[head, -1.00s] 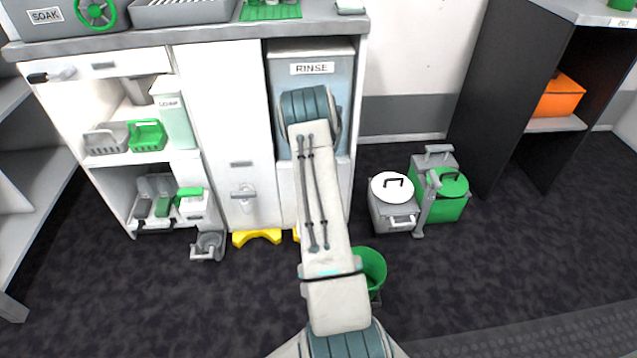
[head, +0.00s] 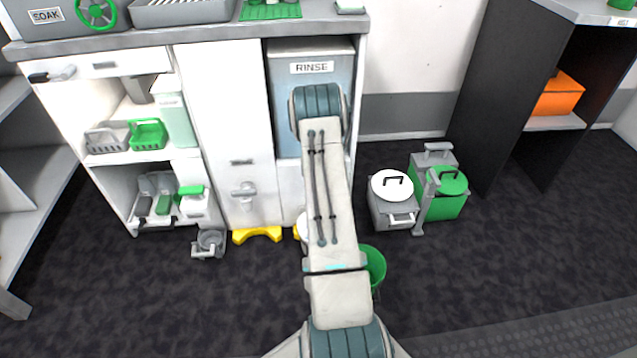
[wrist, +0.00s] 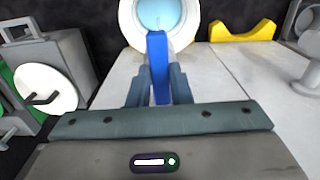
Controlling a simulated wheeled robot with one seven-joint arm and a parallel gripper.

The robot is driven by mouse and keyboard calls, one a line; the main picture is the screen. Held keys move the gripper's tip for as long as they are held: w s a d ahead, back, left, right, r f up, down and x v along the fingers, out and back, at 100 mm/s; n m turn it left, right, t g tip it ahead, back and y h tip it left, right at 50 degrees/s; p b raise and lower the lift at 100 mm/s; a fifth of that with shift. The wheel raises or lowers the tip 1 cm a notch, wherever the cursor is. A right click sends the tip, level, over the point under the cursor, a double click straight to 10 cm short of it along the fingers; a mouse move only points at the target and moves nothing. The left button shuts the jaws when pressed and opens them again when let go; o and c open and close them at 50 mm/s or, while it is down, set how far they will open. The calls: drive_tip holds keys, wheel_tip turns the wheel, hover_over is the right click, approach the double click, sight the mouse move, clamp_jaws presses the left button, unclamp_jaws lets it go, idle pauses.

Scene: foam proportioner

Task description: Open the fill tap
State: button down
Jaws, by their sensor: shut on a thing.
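In the wrist view, my gripper (wrist: 159,85) has its two dark fingers closed around a blue lever (wrist: 157,52), which I take to be the handle of the fill tap. The lever stands between the fingers, and its far end reaches over a round white vessel (wrist: 131,22) with a pale blue inside. The tap's body and spout are hidden. In the head view, my arm covers the gripper and the lever, in front of the lower part of the cabinet marked RINSE (head: 312,68).
A green bucket (head: 374,266) stands on the floor right of my arm. A grey container with a white lid (head: 391,188) and a green one (head: 452,195) stand farther right. A yellow stand (head: 257,235) is at the cabinet's foot. Open floor lies at the left front.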

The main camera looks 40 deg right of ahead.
drive_tip(key=c, duration=1.3)
unclamp_jaws()
drive_tip(key=shift+r, duration=0.1)
wheel_tip(320, 180, up, 14)
drive_tip(key=p, duration=0.4)
drive_tip(key=shift+f, duration=0.2)
drive_tip(key=shift+p, duration=0.3)
